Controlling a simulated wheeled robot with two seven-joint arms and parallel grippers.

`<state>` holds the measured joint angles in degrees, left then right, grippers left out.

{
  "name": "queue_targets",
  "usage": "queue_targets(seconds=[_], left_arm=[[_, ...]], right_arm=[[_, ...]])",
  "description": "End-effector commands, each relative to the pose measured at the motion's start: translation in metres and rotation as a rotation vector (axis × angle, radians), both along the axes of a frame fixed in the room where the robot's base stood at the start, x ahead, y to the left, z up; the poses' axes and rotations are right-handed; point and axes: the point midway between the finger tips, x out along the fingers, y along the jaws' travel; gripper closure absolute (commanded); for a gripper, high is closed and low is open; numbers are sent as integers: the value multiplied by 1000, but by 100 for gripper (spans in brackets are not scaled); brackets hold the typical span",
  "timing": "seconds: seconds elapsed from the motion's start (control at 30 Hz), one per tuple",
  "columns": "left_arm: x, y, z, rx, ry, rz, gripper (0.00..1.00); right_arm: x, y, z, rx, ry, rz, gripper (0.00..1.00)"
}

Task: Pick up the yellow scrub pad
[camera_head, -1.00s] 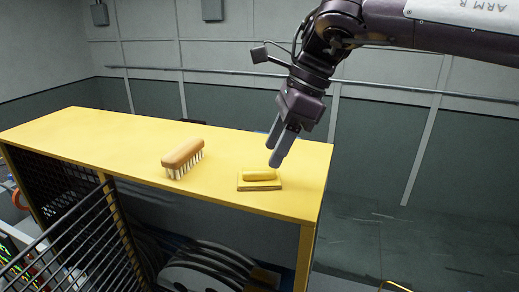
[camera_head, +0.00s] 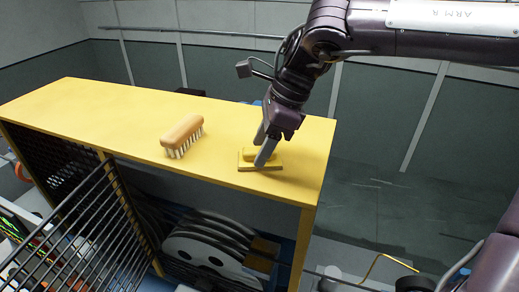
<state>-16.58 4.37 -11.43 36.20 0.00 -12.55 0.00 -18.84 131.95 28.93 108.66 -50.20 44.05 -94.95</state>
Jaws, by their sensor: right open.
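The yellow scrub pad (camera_head: 246,164) lies flat on the yellow top of the console (camera_head: 100,113), near its right end. It has a flat base and a raised yellow grip. My right gripper (camera_head: 262,152) points down at the pad, with its grey fingers in front of the raised grip and hiding part of it. The fingers are open; I cannot tell whether they touch the pad or straddle the grip. My left gripper is out of view.
A wooden brush (camera_head: 183,136) with pale bristles lies on the top, left of the pad. A black barred rack (camera_head: 85,230) stands in front on the left. Cable reels (camera_head: 200,245) sit under the top. The far left of the top is clear.

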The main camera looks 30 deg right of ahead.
Motion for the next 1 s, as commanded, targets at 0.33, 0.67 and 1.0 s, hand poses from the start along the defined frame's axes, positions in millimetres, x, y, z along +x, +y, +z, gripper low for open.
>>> queue_targets(seconds=[0.33,0.67,1.0], left_arm=[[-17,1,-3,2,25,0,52],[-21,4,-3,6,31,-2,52],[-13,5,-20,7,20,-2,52]], right_arm=[[0,0,0,-1,-1,1,68],[0,0,0,-1,-1,1,99],[1,0,30,-4,-9,0,99]])
